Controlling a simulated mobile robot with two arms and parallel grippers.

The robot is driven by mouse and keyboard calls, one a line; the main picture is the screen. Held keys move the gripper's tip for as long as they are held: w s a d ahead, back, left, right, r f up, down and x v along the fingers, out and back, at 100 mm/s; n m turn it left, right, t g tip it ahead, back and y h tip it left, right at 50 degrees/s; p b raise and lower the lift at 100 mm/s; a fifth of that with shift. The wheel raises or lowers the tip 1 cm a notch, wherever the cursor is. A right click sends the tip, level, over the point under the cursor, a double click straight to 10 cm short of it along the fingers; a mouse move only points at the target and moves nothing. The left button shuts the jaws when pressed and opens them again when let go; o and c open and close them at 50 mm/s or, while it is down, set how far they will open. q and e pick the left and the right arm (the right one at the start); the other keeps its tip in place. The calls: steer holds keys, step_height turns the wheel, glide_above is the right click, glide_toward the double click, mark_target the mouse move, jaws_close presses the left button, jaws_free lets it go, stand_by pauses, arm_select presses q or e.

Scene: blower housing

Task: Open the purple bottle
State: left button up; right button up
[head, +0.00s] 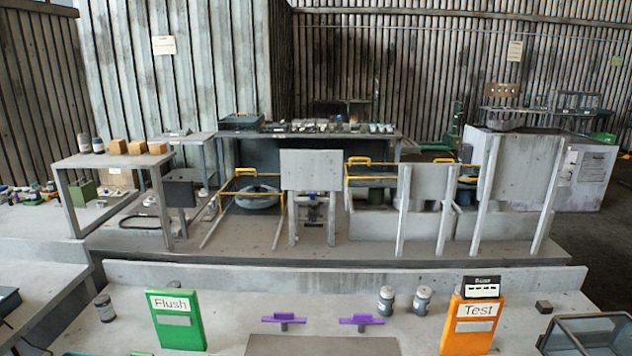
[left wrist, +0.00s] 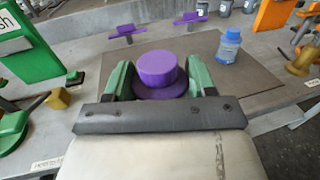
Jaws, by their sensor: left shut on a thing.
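A purple round object (left wrist: 161,68), which looks like the capped top of the purple bottle, sits between the two green fingers of my left gripper (left wrist: 160,82) in the left wrist view. It has a narrower upper cylinder over a wider round part. The fingers are closed on its two sides. My gripper hides its lower part, so I cannot tell whether it stands on the bench. The cap is on top. Neither gripper shows in the head view, and my right gripper is not in view.
A blue bottle (left wrist: 229,46) stands on the grey mat (left wrist: 255,80), right of the purple object. Two purple T-shaped handles (head: 284,320) (head: 361,320) stand behind. A green "Flush" panel (head: 176,322) and an orange "Test" panel (head: 470,325) flank them. Two grey jars (head: 386,300) stand near the orange panel.

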arm_select(q)
steer(key=s+a+f+m+h, duration=0.1)
steer(key=a+f, duration=0.2)
steer(key=a, duration=1.7)
steer(key=s+d+r+n+y+b, duration=0.1)
steer(key=s+d+r+n+y, duration=0.1)
steer(key=s+d+r+y, duration=0.1)
steer(key=s+d+r+n+y+b, duration=0.1)
steer(key=s+d+r+n+y, duration=0.1)
steer(key=s+d+r, duration=0.3)
step_height(320, 180, up, 4)
steer(key=shift+s+r+t+y+b, duration=0.3)
steer(key=shift+s+y, duration=0.2)
steer(key=shift+s, duration=0.65)
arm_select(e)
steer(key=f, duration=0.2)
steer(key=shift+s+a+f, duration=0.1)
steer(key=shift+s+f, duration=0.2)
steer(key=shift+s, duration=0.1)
arm_select(q)
steer(key=shift+d, duration=0.2)
